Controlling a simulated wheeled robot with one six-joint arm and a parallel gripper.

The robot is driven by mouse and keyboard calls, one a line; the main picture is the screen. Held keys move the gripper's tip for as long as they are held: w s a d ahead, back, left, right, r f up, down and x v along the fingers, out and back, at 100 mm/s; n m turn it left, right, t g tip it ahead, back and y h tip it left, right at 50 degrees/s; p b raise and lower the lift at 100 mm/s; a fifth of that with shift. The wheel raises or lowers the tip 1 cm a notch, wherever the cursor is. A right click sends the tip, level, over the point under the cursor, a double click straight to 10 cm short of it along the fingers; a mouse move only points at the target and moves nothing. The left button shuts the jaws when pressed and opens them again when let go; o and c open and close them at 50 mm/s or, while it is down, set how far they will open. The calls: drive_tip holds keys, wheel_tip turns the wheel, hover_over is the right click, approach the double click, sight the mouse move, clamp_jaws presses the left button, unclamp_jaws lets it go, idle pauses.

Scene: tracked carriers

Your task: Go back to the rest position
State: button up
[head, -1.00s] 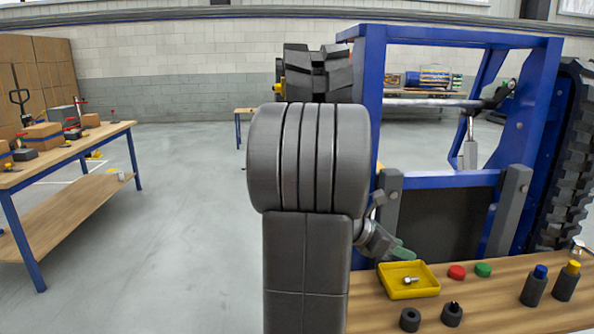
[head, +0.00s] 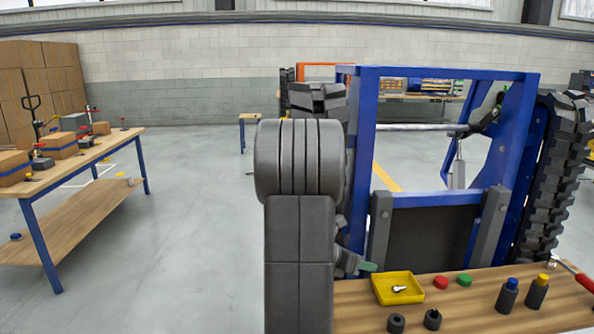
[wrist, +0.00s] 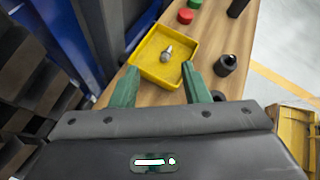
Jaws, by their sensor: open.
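My gripper (wrist: 158,90) shows in the wrist view with its two green fingers apart and nothing between them. It hangs above the wooden bench (wrist: 152,98). Just beyond the fingertips is a yellow tray (wrist: 145,71) with a metal bolt (wrist: 167,52) lying in it. In the head view my arm hides most of the gripper; a green finger (head: 367,266) shows to the left of the yellow tray (head: 376,292).
Red (head: 440,282) and green (head: 464,279) caps, black rings (head: 396,323) and dark cylinders (head: 507,296) stand on the bench. The blue frame of a tracked carrier (head: 366,140) rises behind it. A table with boxes (head: 80,153) is at left; the floor between is clear.

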drive_tip(key=shift+w+a+n+t+p, duration=0.15)
drive_tip(key=shift+a+n+p, duration=0.15)
drive_tip(key=shift+a, duration=0.25)
drive_tip(key=shift+w+a+n+t+p, duration=0.1)
drive_tip(key=shift+a+n+t+p, duration=0.1)
drive_tip(key=shift+a+p, duration=0.25)
drive_tip(key=shift+a, duration=0.1)
